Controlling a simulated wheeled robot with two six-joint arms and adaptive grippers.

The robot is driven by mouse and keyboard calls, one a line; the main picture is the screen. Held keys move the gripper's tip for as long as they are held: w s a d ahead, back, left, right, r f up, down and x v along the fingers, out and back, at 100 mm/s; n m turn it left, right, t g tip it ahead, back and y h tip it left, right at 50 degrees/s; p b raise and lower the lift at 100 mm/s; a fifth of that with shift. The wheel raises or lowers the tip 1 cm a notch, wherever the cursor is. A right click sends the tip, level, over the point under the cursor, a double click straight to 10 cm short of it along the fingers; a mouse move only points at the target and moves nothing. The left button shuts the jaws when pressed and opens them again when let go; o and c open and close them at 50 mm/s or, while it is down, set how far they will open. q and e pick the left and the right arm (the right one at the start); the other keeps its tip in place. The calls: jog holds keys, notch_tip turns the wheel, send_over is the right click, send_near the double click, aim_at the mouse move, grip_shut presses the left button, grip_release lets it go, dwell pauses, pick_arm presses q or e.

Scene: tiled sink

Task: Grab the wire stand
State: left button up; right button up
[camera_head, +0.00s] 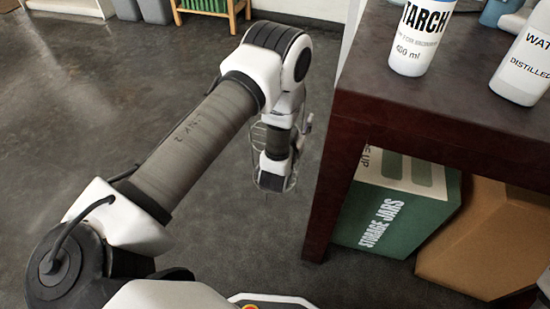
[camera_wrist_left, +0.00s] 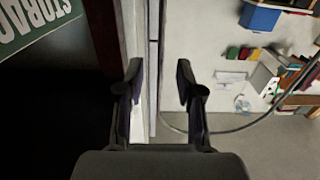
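The wire stand (camera_head: 257,136) is a thin grey wire frame with rounded loops. In the head view it stands above the floor left of the dark table, largely hidden behind my left wrist. A lower loop shows below the wrist. My left gripper (camera_head: 280,172) overlaps the stand in that view, and I cannot tell whether it touches it. In the left wrist view my left gripper (camera_wrist_left: 158,75) has its two fingers apart with nothing clearly between them. A thin dark curved line passes right of the fingers; I cannot tell if it is the stand's wire. My right gripper is out of view.
A dark red table (camera_head: 440,115) stands at the right, with a starch bottle (camera_head: 421,35) and a distilled water bottle (camera_head: 525,65) on top. A green storage jars box (camera_head: 400,205) and a brown cardboard box (camera_head: 490,235) sit beneath. The grey floor at left is clear.

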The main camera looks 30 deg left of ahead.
pick_arm(q)
jog(key=x, duration=0.3)
jog(key=shift+f, duration=0.1)
jog(key=shift+s, duration=0.1)
grip_shut()
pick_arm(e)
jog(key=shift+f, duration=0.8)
